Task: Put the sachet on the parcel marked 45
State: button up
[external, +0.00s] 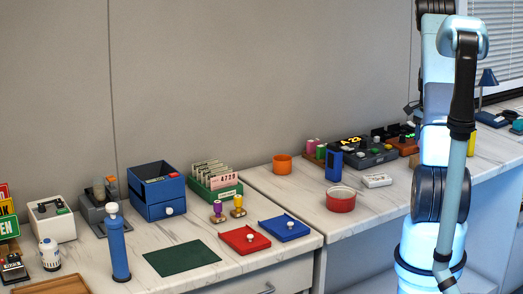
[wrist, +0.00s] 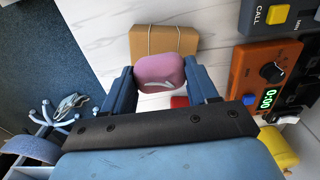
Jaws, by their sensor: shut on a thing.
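My gripper (wrist: 160,80) shows in the wrist view with its blue fingers on either side of a pink, rounded sachet (wrist: 158,72). It is shut on the sachet. A brown parcel (wrist: 165,38) tied with thin string lies just beyond the sachet on the pale worktop, and the sachet covers part of its near side. I see no number on the parcel, and I cannot tell whether the sachet touches it. In the external view my arm stands at the right; the gripper, sachet and parcel cannot be made out there.
An orange device (wrist: 270,70) with a dial and a 0:00 display stands right of the parcel. A grey box (wrist: 276,18) with a yellow button and CALL label is behind it. A yellow object (wrist: 278,148) is at lower right. The worktop's edge runs along the left.

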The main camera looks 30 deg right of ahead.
jog(key=shift+w+d+f, duration=0.15)
jog(key=shift+w+f, duration=0.05)
jog(key=shift+f, duration=1.6)
jog(key=o, duration=1)
jog(key=shift+f, duration=0.1)
